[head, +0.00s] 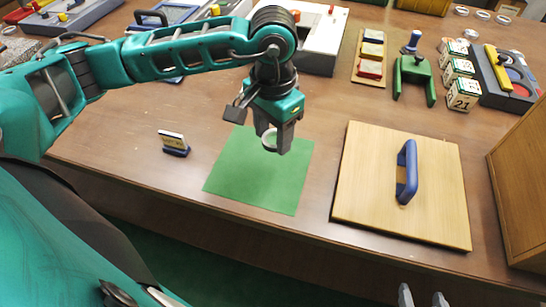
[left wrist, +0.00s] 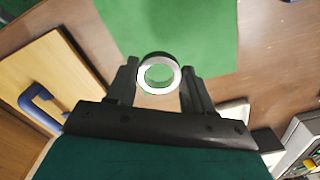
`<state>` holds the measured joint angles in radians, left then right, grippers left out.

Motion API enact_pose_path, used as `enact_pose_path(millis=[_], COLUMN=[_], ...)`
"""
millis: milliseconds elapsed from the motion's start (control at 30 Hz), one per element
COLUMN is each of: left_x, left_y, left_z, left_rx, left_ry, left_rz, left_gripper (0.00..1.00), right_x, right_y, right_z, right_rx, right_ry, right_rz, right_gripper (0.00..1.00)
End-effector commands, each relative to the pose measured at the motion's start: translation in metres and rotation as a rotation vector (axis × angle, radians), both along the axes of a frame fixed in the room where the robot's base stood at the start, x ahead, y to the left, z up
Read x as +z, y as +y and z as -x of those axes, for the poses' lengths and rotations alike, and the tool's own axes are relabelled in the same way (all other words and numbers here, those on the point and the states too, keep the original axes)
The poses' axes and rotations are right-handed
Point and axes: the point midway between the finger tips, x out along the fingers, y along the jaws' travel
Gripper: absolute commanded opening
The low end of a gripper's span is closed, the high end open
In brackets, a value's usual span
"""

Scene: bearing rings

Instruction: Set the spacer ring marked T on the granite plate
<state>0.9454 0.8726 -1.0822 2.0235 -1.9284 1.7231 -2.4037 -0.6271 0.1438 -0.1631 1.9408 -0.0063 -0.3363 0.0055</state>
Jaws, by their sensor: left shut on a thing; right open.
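My left gripper (head: 273,142) is shut on a ring (head: 267,134), held above the green mat. In the left wrist view the ring (left wrist: 143,78) sits between the fingertips of the left gripper (left wrist: 159,80), its pale flat face towards the camera and its outer side dark. No letter can be read on it. A grey speckled surface (head: 14,52) shows at the far left, partly hidden behind my left arm; it may be the granite plate. My right gripper (head: 423,297) shows only its fingertips at the bottom edge, open and empty.
The green mat (head: 235,178) lies bare on the table. A small card holder (head: 174,145) stands left of it. A wooden board (head: 370,200) with a blue handle (head: 407,172) lies to the right. Calendar blocks (head: 459,95), a green stand (head: 413,75) and several rings (head: 482,15) are farther back.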

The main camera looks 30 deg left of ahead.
Motion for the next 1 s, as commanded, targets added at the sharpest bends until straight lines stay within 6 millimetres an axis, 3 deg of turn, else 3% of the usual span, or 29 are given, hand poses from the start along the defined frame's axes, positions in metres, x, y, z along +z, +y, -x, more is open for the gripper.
enact_pose_path(millis=[100,367,600,1000], left_x=[-0.025,-0.045,-0.079,-0.087], left_y=[0.0,0.0,0.0,0.0], left_z=[0.001,0.0,0.0,-0.001], left_rx=[0.0,0.001,0.001,0.0], left_ry=[0.003,0.001,0.002,-0.002], left_rz=[0.0,0.001,0.001,0.002], left_gripper=[0.18,0.18,0.18,0.18], right_x=[-0.001,-0.002,-0.003,-0.009], right_y=[0.0,0.0,0.0,0.0], right_z=[0.0,0.0,0.0,0.0], right_rx=[-0.001,-0.001,-0.001,-0.001], right_ry=[0.0,0.0,0.0,0.001], right_rz=[-0.001,-0.001,-0.001,-0.001], right_gripper=[0.63,0.63,0.63,0.63])
